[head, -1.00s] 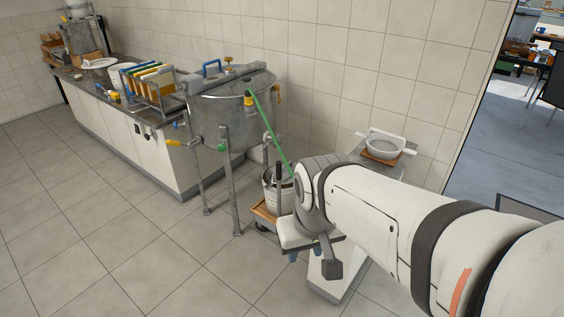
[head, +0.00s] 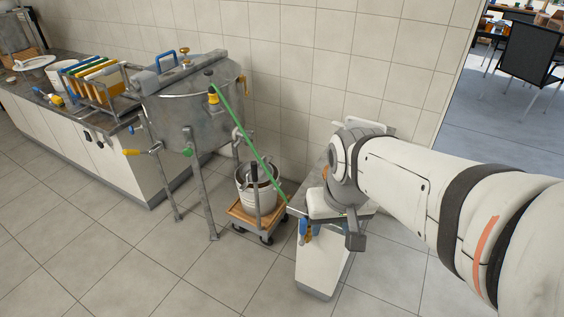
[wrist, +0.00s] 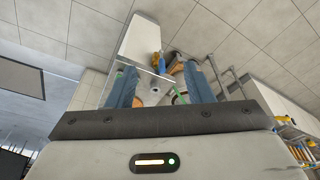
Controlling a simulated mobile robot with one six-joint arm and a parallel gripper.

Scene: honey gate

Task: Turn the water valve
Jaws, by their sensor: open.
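The steel tank (head: 185,115) stands on legs left of centre in the head view. I cannot tell which of these, if any, is the water valve. My gripper (wrist: 160,70) is open and empty in the wrist view, its two blue fingers apart. In the head view it hangs below my wrist, right of the tank and apart from it. A blue and yellow item (wrist: 157,60) shows beyond the fingers; its shape is unclear.
A bucket (head: 257,190) sits on a wheeled wooden trolley (head: 242,215) beside the tank, with a green hose or bar slanting above. A low white cabinet (head: 318,268) stands below my wrist. A long counter (head: 60,135) lies left. Tiled floor in front is clear.

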